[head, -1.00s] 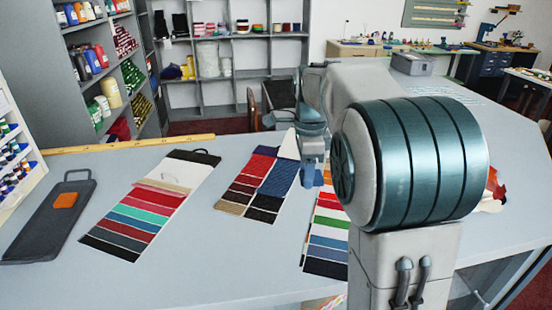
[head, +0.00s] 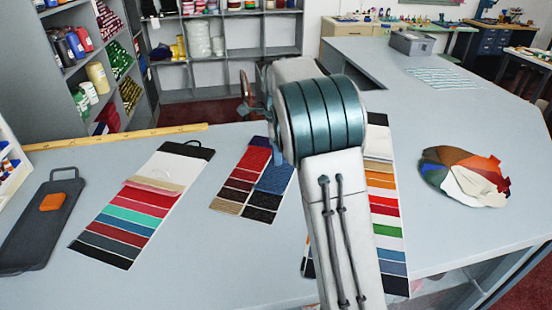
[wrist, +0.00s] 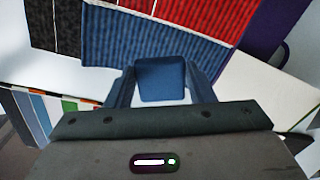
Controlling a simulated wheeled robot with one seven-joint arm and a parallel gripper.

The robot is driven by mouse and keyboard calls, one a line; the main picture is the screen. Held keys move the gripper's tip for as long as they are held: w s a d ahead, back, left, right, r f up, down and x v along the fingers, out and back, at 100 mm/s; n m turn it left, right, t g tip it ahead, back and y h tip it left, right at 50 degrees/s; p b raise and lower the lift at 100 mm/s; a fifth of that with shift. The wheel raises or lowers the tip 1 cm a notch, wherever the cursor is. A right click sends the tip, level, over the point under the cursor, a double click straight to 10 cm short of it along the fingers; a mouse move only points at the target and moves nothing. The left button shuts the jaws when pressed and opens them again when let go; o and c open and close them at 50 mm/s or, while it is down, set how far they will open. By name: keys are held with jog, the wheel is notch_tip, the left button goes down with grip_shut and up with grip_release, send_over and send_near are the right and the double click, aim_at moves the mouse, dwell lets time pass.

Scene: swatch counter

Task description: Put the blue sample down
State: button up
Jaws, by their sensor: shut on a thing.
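The blue sample (wrist: 160,80) is a small dark blue square held between the two fingers of my gripper (wrist: 160,72) in the wrist view. My gripper is shut on it. Behind it in that view lies a swatch card with ribbed blue (wrist: 140,38) and red (wrist: 200,15) fabric. I cannot tell the height of the sample above the card or counter. In the head view my arm hides the sample and the fingertips.
On the grey counter (head: 240,262) lie a long swatch card (head: 140,215), a red and blue card (head: 255,180), a striped card behind my arm (head: 386,215) and a colour fan (head: 465,178). A dark board (head: 38,232) bears an orange square (head: 52,202). A wooden ruler (head: 120,137) lies along the back edge.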

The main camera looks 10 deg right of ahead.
aim_at(276, 170)
jog(key=shift+w+a+f, duration=0.15)
jog(key=shift+w+f, duration=0.2)
jog(key=shift+w, duration=0.1)
jog(key=shift+f, duration=1.9)
jog(key=shift+f, duration=0.2)
jog(key=o, duration=0.9)
jog(key=shift+o, duration=0.2)
jog(key=shift+r, duration=0.15)
